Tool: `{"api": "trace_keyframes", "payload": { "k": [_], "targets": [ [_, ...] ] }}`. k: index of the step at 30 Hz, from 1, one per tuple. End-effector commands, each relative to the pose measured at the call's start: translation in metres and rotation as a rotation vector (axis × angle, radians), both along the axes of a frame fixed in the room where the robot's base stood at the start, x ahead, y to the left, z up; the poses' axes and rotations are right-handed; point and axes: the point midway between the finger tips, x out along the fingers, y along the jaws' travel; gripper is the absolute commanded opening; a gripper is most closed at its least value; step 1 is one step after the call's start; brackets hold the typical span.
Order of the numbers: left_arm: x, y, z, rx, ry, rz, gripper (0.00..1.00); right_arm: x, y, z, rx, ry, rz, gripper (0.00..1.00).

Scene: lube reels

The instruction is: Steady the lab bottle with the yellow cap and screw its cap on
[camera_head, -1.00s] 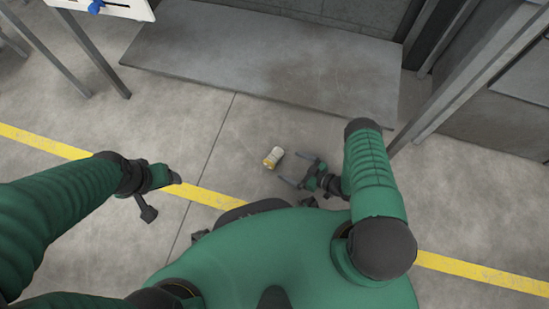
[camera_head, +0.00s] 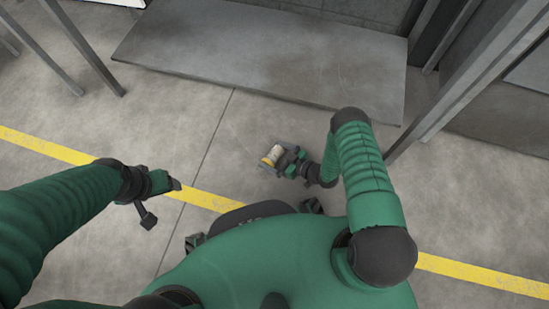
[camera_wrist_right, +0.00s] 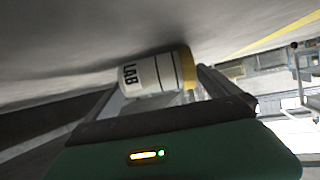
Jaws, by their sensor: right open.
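The lab bottle (camera_head: 276,152) is small and white, with a yellow cap (camera_head: 266,161) at its lower-left end. It appears to lie on its side on the floor. In the right wrist view, the bottle (camera_wrist_right: 148,76) shows a LAB label, with the yellow cap (camera_wrist_right: 187,69) at the right end. My right gripper (camera_head: 273,157) is open, with its fingers on either side of the bottle; contact cannot be told. My left gripper (camera_head: 167,197) is far left of the bottle, above the floor, and its jaw state is unclear. How tightly the cap sits cannot be told.
A low grey slab (camera_head: 270,50) lies beyond the bottle. A yellow floor line (camera_head: 213,200) crosses nearer to me. A metal post (camera_head: 465,85) stands at the right and table legs (camera_head: 75,45) at the left. The floor left of the bottle is clear.

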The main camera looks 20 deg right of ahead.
Motion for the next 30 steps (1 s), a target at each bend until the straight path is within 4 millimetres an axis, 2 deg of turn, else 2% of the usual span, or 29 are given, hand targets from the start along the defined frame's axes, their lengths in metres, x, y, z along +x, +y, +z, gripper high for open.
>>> {"api": "trace_keyframes", "payload": {
  "k": [10, 26, 30],
  "targets": [
    [0.0004, 0.0, -0.0002, 0.0, -0.001, 0.0, 0.72, 0.0018, 0.0015, 0.0003, -0.001, 0.001, 0.0, 1.0],
    [0.0003, 0.0, -0.0003, 0.0, -0.001, 0.0, 0.72, 0.0019, 0.0014, 0.0003, 0.0, 0.0, 0.0, 0.32],
    [0.0003, 0.0, -0.0003, 0.0, -0.001, 0.0, 0.72, 0.0018, 0.0014, 0.0003, -0.001, 0.001, 0.0, 0.31]
  ]
}}
